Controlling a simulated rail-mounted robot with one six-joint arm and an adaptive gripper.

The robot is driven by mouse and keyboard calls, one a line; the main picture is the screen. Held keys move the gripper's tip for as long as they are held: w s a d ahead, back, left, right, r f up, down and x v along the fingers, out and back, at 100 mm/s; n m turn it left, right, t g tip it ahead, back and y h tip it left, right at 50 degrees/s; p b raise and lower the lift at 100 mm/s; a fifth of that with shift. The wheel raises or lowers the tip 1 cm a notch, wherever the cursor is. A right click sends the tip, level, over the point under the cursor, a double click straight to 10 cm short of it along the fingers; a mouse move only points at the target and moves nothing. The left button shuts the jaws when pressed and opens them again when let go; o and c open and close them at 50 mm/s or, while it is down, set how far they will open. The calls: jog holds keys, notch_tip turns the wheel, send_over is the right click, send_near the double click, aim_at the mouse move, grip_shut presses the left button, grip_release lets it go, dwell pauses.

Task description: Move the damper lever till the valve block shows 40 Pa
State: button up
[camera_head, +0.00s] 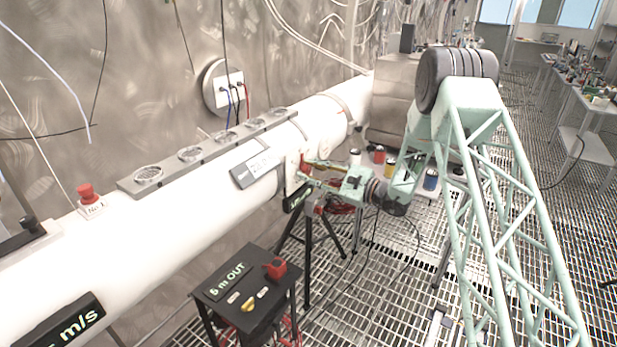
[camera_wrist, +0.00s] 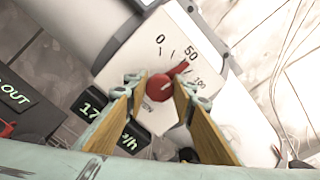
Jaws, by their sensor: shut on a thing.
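The damper lever is a red knob (camera_wrist: 159,88) with a short pointer, on a white dial plate (camera_wrist: 136,58) marked 0, 50 and 100. The pointer aims to the upper right, a little past the 50 mark. My gripper (camera_wrist: 160,90) is shut on the knob, one tan finger at each side. In the head view my gripper (camera_head: 312,177) reaches the dial at the side of the white duct; the lever is largely hidden there. A long grey block (camera_head: 208,153) with several round ports, likely the valve block, lies on the duct. A display (camera_head: 258,166) beside it is too blurred to read.
A black display (camera_wrist: 113,122) under the dial shows partly hidden digits and "/h". A black box (camera_head: 240,285) marked "5 m OUT" stands on a stand in front. A red button (camera_head: 87,195) sits on the duct (camera_head: 130,245). Cans (camera_head: 379,155) stand behind my gripper.

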jog(key=shift+f+n+b, duration=0.1)
jog(key=shift+n+b, duration=0.9)
jog(key=shift+b, duration=0.15)
jog(key=o, duration=0.9)
jog(key=shift+s+d, duration=0.1)
jog(key=shift+d, duration=0.05)
jog(key=shift+v, duration=5.8)
